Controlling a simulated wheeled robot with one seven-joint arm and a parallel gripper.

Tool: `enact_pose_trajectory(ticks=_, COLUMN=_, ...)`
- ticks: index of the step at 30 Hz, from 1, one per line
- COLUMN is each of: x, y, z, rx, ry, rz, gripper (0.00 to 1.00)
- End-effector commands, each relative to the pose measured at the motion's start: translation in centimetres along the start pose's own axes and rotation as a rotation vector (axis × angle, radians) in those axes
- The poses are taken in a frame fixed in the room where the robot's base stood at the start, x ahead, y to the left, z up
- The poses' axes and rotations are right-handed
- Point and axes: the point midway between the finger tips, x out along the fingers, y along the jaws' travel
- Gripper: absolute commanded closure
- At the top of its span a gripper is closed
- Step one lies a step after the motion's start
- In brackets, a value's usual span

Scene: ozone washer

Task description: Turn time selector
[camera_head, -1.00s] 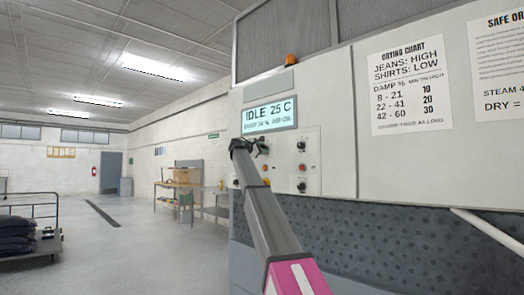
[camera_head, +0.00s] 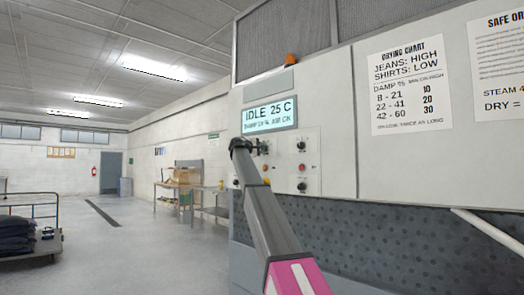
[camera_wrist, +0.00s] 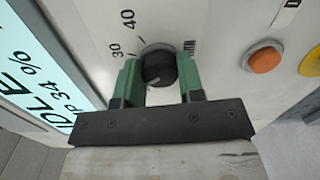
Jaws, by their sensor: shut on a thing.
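The time selector is a black round knob (camera_wrist: 158,66) on the white panel, with 30, 40 and MIN printed around it in the wrist view. My gripper (camera_wrist: 158,80) has its two green fingers on either side of the knob and is shut on it. In the head view my gripper (camera_head: 258,147) reaches the upper left of the control panel, and the knob is hidden behind it. The display (camera_head: 269,116) just above reads IDLE 25 C.
An orange button (camera_wrist: 265,59) and a yellow one (camera_wrist: 311,62) sit to the right in the wrist view. Other black knobs (camera_head: 301,147) are on the panel (camera_head: 312,168). A drying chart (camera_head: 411,84) hangs at right. The floor at left is open, with a loaded cart (camera_head: 30,240).

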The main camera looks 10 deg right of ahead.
Motion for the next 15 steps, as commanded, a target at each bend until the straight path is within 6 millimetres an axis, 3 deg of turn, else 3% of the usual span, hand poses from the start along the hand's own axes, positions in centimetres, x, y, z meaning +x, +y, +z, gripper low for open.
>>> enact_pose_trajectory(ticks=15, x=-0.03, y=-0.08, z=0.04, rx=0.231, ry=0.003, rz=-0.007, gripper=0.88)
